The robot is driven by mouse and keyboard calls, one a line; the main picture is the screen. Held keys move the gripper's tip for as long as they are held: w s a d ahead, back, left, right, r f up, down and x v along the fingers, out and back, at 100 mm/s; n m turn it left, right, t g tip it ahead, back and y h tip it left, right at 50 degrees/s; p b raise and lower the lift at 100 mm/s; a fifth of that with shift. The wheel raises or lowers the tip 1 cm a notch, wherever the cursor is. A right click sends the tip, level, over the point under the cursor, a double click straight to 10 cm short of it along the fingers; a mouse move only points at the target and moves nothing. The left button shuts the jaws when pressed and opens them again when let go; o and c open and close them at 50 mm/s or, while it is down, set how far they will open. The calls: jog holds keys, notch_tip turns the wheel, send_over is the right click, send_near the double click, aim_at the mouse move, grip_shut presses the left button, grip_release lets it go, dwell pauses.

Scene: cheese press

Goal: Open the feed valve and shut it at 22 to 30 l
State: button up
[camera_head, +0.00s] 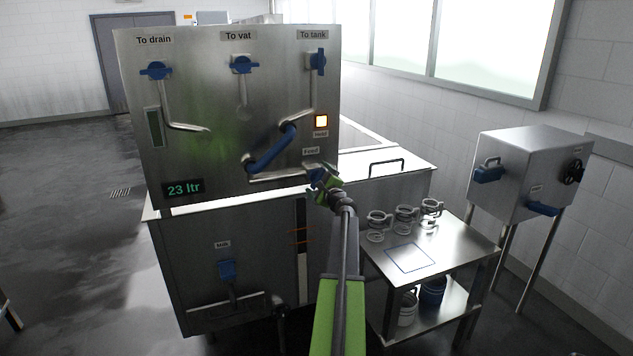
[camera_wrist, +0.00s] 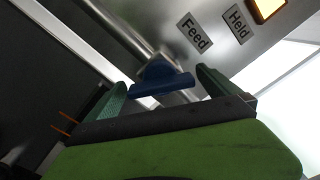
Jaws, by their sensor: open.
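The feed valve has a blue handle (camera_head: 315,174) under the "Feed" label, at the right end of a pipe low on the steel panel (camera_head: 225,110). In the wrist view the blue handle (camera_wrist: 162,82) lies between the fingers of my gripper (camera_wrist: 161,90). The fingers are open, one on each side, with gaps visible. My gripper (camera_head: 325,185) partly hides the handle in the head view. I cannot tell whether the valve is open or shut. The green display (camera_head: 183,188) reads 23 ltr.
Blue valves "To drain" (camera_head: 156,70), "To vat" (camera_head: 241,65) and "To tank" (camera_head: 318,62) line the panel's top. A blue-sleeved pipe (camera_head: 271,150) crosses above the feed pipe. A steel cart (camera_head: 455,245) with several metal moulds stands right of my arm. A steel box (camera_head: 530,170) stands farther right.

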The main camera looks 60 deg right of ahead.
jog(key=c, duration=1.2)
jog(key=shift+a+f, duration=0.1)
jog(key=shift+a, duration=0.4)
jog(key=shift+d, duration=0.3)
jog(key=shift+c, duration=0.4)
jog(key=shift+d, duration=0.1)
jog(key=shift+n, duration=0.3)
jog(key=shift+d, duration=0.1)
jog(key=shift+n, duration=2.9)
